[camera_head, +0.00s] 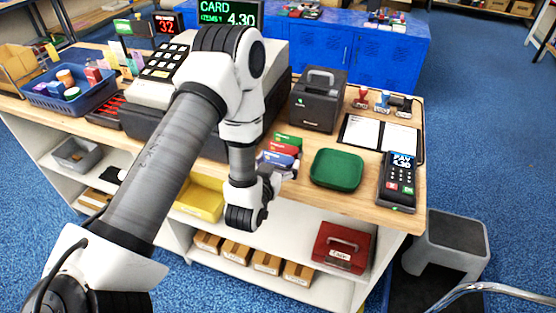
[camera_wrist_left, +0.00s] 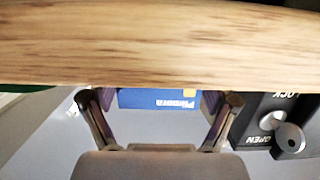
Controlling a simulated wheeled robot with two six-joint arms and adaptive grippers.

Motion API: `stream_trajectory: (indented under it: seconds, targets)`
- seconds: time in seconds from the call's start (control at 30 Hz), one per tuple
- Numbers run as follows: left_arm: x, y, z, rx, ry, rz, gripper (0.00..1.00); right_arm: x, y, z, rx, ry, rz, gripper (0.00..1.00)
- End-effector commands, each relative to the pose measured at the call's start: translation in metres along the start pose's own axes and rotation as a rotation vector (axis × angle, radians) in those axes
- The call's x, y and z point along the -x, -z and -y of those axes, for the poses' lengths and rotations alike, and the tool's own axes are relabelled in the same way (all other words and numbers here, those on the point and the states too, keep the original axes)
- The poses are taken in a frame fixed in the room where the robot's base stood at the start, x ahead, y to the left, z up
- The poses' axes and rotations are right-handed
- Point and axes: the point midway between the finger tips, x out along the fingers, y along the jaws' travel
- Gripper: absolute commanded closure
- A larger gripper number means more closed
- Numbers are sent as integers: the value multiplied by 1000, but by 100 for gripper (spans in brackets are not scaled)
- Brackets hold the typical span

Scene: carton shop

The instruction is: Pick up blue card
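The blue card (camera_head: 278,159) is the front one of a small row of cards on the counter, with a red card (camera_head: 283,149) and a green card (camera_head: 287,138) behind it. My left gripper (camera_head: 284,171) is at the front of this row, partly hiding its lower part. In the left wrist view, the blue card (camera_wrist_left: 158,98) with white lettering shows between the spread fingers of my left gripper (camera_wrist_left: 160,108). The fingers stand apart, with gaps beside the card; contact is not visible. My right gripper is not in view.
A green tray (camera_head: 337,170) and a card reader (camera_head: 397,181) stand right of the cards. A black box (camera_head: 318,99) stands behind. The wooden counter edge (camera_wrist_left: 160,45) crosses the wrist view. A black lock panel (camera_wrist_left: 268,122) shows at its right.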

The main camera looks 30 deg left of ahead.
Motion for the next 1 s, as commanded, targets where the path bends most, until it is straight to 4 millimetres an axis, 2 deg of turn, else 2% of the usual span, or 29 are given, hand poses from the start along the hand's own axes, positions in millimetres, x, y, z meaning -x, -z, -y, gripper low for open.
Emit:
stream_trajectory:
  seconds: [0.43,0.73,1.0]
  targets:
    - [1,4,0,0,0,0,23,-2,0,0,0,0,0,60]
    - [7,35,0,2,0,-4,23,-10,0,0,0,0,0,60]
    - [53,28,32,8,4,3,23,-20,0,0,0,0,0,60]
